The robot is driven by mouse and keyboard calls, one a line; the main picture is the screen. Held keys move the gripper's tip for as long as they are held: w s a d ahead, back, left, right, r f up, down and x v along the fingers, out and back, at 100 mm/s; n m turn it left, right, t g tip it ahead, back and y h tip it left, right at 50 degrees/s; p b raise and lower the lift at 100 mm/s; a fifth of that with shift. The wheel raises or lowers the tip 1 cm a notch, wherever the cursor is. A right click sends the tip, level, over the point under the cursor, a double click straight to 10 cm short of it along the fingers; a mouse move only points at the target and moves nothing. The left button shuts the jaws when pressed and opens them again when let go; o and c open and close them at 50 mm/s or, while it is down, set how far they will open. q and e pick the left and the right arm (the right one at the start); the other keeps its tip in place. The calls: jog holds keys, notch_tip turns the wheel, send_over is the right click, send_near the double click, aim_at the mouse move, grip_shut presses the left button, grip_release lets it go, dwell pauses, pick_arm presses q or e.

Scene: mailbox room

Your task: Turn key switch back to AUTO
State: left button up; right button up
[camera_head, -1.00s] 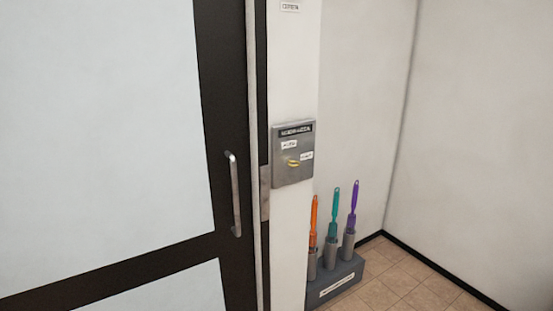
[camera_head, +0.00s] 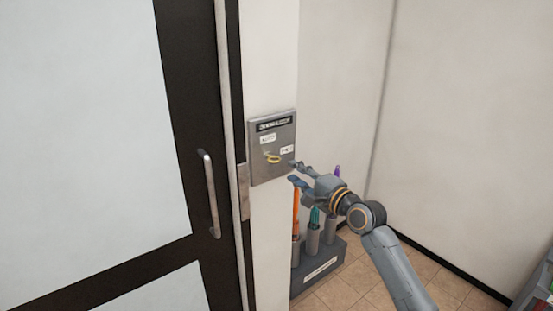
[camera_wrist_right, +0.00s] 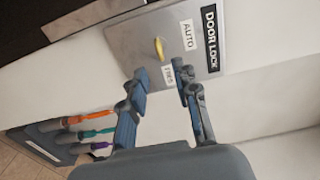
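The key switch panel (camera_head: 272,148) is a grey plate on the white wall post right of the door. Its yellow key (camera_head: 273,159) sits in the middle, pointing toward the right-hand label (camera_head: 287,149). In the right wrist view the panel (camera_wrist_right: 140,40) reads DOOR LOCK, with an AUTO label (camera_wrist_right: 188,34) and the yellow key (camera_wrist_right: 159,48). My right gripper (camera_head: 293,172) is just right of the panel, apart from the key. In the right wrist view its fingers (camera_wrist_right: 160,86) are spread with nothing between them. My left gripper is not in view.
A glass door with a dark frame and a metal handle (camera_head: 209,194) stands left of the panel. Below my right gripper, a grey floor holder (camera_head: 318,268) carries orange, teal and purple handled tools. The white wall to the right is bare.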

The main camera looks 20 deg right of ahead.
aim_at(278, 162)
jog(key=p+x, duration=0.1)
jog(key=x, duration=0.7)
jog(key=shift+w+a+f, duration=0.15)
jog(key=shift+w, duration=0.25)
grip_shut()
